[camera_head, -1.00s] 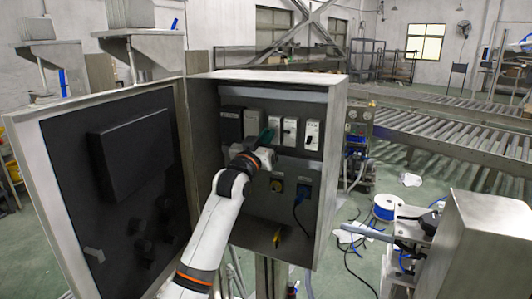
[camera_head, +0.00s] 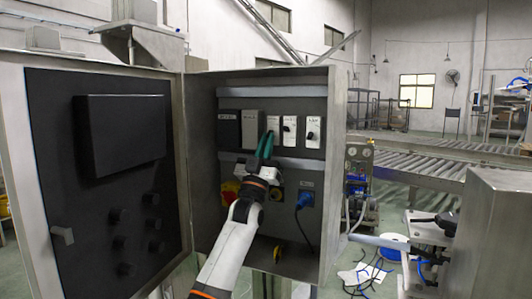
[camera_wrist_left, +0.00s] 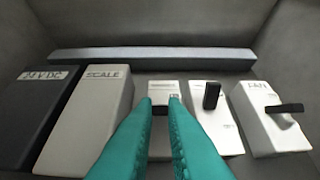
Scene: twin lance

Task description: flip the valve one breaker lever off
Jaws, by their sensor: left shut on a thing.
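The open grey cabinet (camera_head: 337,120) holds a row of breakers. The middle breaker (camera_head: 272,122) is white; its label is too small to read in the head view and mostly hidden in the wrist view. My left gripper (camera_head: 266,146), with green fingers, reaches up to it from below. In the left wrist view the fingers (camera_wrist_left: 161,103) are closed on the dark lever (camera_wrist_left: 160,109) of this breaker, and the lever is mostly hidden between them. Which way it points cannot be told. My right gripper is out of view.
To the right are two white breakers, one with its black lever up (camera_wrist_left: 211,96), one with its lever sideways (camera_wrist_left: 285,108). To the left stand the SCALE breaker (camera_wrist_left: 90,115) and a black one (camera_wrist_left: 38,110). The cabinet door (camera_head: 100,210) stands open at left. A blue plug (camera_head: 305,199) sits below.

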